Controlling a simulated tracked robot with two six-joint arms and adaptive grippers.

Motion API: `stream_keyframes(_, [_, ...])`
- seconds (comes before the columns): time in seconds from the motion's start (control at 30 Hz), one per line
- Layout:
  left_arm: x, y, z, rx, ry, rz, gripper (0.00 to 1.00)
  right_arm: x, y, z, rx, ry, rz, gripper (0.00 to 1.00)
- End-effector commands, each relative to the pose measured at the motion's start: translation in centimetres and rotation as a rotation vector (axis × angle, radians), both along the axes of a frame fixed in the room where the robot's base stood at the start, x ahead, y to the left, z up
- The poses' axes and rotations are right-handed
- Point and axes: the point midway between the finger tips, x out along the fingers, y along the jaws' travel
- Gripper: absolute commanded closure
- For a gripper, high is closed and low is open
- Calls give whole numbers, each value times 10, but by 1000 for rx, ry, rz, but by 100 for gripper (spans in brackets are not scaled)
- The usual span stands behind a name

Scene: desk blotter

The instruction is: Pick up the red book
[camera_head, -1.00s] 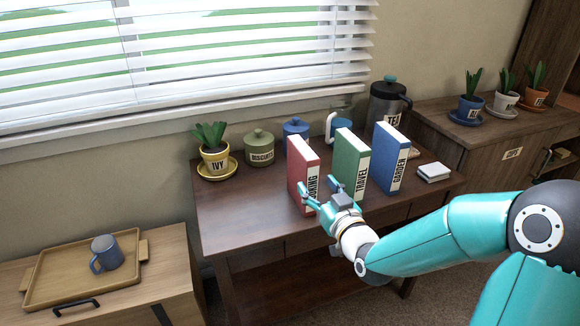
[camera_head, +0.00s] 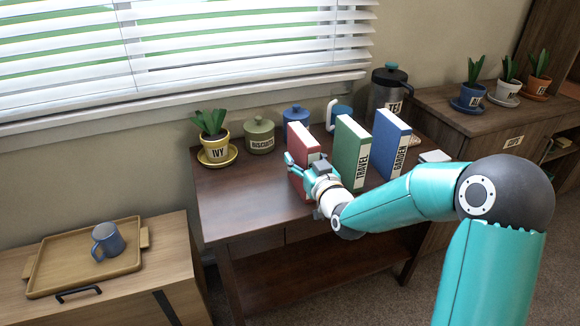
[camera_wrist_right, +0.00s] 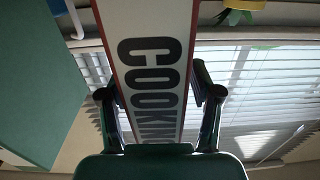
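The red book (camera_head: 304,146) stands upright on the dark wooden desk, its spine label partly hidden behind my right gripper. In the right wrist view its COOKING label (camera_wrist_right: 153,75) faces the camera. My right gripper (camera_head: 296,169) is at the book's lower front, one finger on each side of it. In the right wrist view the fingers (camera_wrist_right: 155,95) are spread wider than the spine, with a narrow gap showing at the right finger. Whether either touches the covers is hard to tell. My left gripper is out of view.
A green TRAVEL book (camera_head: 349,151) and a blue GARDEN book (camera_head: 390,145) stand close to the right. Behind are a green biscuit jar (camera_head: 260,136), a blue jar (camera_head: 294,122) and a dark tea canister (camera_head: 388,90).

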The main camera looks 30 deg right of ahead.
Motion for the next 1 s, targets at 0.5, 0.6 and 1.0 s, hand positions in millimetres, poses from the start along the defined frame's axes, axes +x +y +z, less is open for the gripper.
stream_keyframes(0.5, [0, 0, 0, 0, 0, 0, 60, 0, -1, 1, -2, -4, -1, 100])
stream_keyframes(0.6, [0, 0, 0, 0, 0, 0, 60, 0, -1, 1, -2, -4, -1, 100])
stream_keyframes(1.0, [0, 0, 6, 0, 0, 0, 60, 0, -1, 23, -3, -6, -2, 100])
